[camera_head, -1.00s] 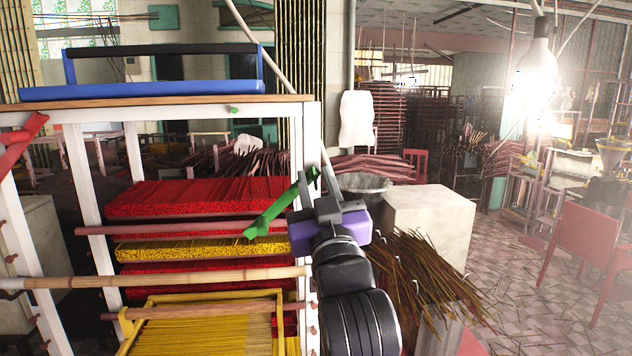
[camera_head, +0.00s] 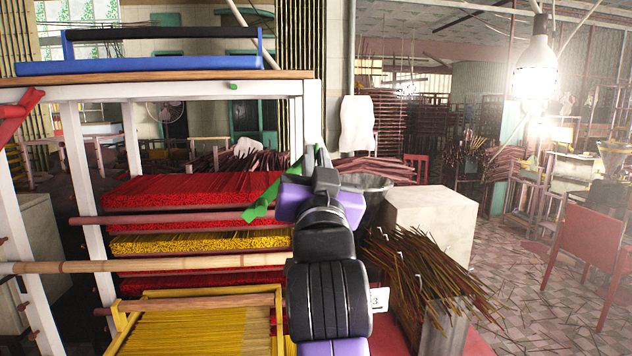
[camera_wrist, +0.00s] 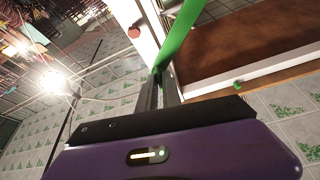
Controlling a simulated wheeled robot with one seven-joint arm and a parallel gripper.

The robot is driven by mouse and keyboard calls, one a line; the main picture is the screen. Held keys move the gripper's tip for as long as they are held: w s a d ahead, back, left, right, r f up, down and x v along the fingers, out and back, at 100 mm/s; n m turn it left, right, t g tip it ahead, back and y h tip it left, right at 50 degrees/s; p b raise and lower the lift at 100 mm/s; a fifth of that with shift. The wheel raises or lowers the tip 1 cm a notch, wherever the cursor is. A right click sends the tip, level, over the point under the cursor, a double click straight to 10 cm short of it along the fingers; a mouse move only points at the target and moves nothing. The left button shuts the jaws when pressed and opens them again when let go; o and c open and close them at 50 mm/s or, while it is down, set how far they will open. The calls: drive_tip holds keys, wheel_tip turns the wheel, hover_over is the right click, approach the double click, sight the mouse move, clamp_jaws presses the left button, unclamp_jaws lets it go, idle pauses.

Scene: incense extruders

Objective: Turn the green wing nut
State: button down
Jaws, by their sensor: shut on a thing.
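In the wrist view the green wing nut (camera_wrist: 181,34) runs upward from between my finger tips (camera_wrist: 161,78). My gripper is shut on it. The white post (camera_wrist: 138,22) is close beside the fingers in that view.
The rack (camera_head: 311,112) holds trays of red and yellow incense sticks. A blue frame (camera_head: 140,66) stands on its wooden top. A small green knob (camera_head: 233,86) is on its top rail. A grey bowl (camera_head: 368,186), white block (camera_head: 430,222) and stick bundle (camera_head: 420,265) are at right.

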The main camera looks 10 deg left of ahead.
drive_tip(key=shift+a+r+m+g+h+b, duration=0.1)
drive_tip(key=shift+m+g+h+b, duration=0.85)
drive_tip(key=shift+m, duration=2.15)
drive_tip(key=shift+f+m+g+h+b, duration=0.1)
drive_tip(key=shift+m+g+h+b, duration=0.2)
drive_tip(key=shift+m+h+b, duration=2)
drive_tip(key=shift+a+r+m+g+h+b, duration=0.1)
drive_tip(key=shift+m+g+b, duration=0.6)
drive_tip(key=shift+m, duration=3.2)
drive_tip(key=c, duration=1.5)
unclamp_jaws()
drive_tip(key=shift+s+a+b, duration=0.2)
drive_tip(key=shift+s+b, duration=0.15)
drive_tip(key=shift+s, duration=1.6)
drive_tip(key=shift+s+a+b, duration=0.2)
drive_tip(key=shift+s+b, duration=0.15)
drive_tip(key=shift+s, duration=1.6)
